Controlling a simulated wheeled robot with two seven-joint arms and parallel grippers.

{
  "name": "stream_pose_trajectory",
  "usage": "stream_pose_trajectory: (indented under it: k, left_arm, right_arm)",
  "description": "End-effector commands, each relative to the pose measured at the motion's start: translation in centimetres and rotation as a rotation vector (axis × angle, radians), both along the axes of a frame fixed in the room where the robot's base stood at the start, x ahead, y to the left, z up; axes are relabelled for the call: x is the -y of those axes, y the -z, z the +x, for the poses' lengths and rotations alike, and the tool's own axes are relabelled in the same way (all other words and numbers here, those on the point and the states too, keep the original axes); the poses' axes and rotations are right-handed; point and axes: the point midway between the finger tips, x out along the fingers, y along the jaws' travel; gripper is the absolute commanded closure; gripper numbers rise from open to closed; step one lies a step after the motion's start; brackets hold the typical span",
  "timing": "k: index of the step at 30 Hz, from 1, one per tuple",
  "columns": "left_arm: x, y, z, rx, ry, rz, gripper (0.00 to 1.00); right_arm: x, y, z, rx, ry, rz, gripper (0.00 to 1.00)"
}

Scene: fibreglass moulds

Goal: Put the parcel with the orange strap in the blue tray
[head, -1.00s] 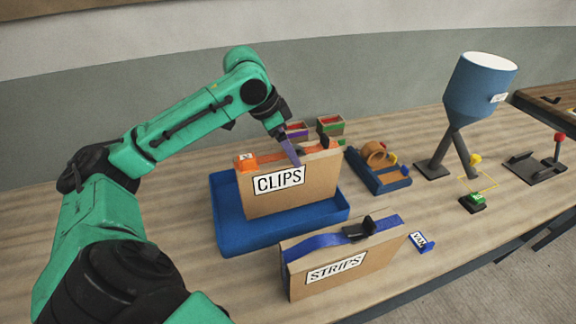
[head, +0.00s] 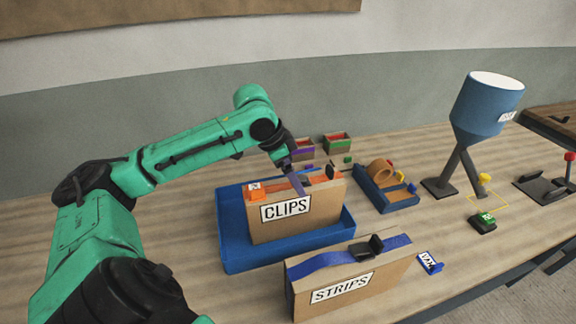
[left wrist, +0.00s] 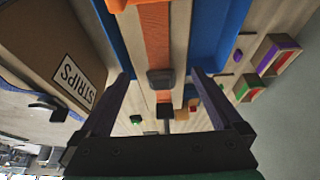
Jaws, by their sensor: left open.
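The parcel with the orange strap (head: 330,201), a cardboard box labelled CLIPS, stands upright inside the blue tray (head: 233,262). In the left wrist view its orange strap (left wrist: 156,35) and dark buckle run down between my fingers. My left gripper (head: 297,182) is at the parcel's top edge. It is open, with one finger on each side of the parcel's top; I cannot tell whether they touch it. My right gripper is out of view.
A STRIPS parcel with a blue strap (head: 385,272) stands in front of the tray. A blue holder with a tape roll (head: 405,203), a blue hopper (head: 487,105) and small bins (head: 337,143) stand behind and to the right.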

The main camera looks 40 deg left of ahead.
Motion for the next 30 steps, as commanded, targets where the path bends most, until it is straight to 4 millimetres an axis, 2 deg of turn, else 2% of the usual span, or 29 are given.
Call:
stream_pose_trajectory:
  k: [6, 12, 16, 30]
  left_arm:
    - [-1.3, -5.0, -1.7, 0.006, -0.001, 0.006, 0.0]
    - [-2.2, -9.4, -3.1, 0.003, 0.0, 0.001, 0.0]
    - [-2.4, -10.2, -3.5, 0.002, 0.001, 0.001, 0.0]
    - [-2.4, -10.2, -3.5, 0.001, 0.001, 0.001, 0.0]
  right_arm:
    - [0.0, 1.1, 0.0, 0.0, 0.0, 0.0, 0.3]
    - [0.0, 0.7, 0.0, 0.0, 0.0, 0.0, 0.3]
    - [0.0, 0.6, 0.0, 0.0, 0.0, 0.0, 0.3]
    - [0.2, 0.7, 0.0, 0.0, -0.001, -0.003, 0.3]
